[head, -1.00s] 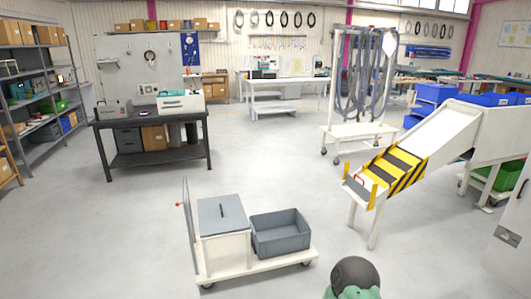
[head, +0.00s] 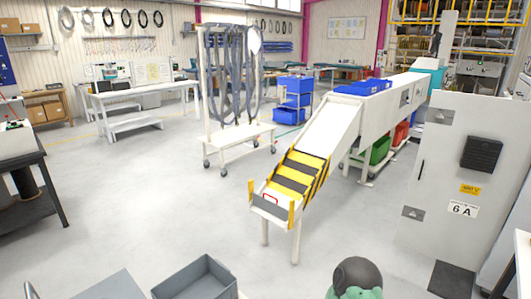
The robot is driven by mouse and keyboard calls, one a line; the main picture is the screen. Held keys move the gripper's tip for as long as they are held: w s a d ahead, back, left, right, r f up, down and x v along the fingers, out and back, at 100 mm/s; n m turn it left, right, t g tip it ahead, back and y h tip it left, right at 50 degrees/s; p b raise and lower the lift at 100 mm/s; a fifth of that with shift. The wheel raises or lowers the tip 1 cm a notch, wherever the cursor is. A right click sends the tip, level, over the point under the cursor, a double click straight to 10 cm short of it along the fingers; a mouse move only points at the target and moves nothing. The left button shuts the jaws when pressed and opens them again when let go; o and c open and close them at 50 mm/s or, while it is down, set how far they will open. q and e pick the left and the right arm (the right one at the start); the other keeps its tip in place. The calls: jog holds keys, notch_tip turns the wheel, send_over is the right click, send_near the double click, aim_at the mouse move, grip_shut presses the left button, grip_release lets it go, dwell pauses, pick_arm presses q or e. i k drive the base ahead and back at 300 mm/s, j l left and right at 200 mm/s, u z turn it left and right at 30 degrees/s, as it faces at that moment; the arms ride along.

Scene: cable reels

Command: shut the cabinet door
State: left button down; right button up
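A tall white cabinet door panel (head: 435,180) stands at the right side of the head view. It carries a black louvred vent (head: 481,153), a yellow warning label (head: 469,189) and a white "6 A" plate (head: 462,209). A small dark handle-like part (head: 421,164) shows near its left edge. The panel's right part runs out toward the picture edge, and I cannot tell how far open the door is. Neither of my grippers shows in the view.
A white chute with yellow-black stripes (head: 298,172) stands left of the cabinet. A grey bin (head: 195,280) is at the bottom left. A wheeled rack of hanging cables (head: 235,135) stands behind.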

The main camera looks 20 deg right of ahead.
aim_at(460, 212)
jog(key=i+l+z, duration=0.25)
jog(key=z, duration=0.2)
jog(key=i+l+z, duration=0.15)
jog(key=i+z, duration=0.3)
jog(key=i+l+z, duration=0.1)
jog(key=i+z, duration=0.15)
jog(key=z, duration=0.15)
jog(key=i+j+z, duration=0.1)
jog(key=i+z, duration=0.2)
jog(key=z, duration=0.15)
jog(key=i+j+z, duration=0.1)
jog(key=i+z, duration=0.35)
jog(key=i, duration=1.25)
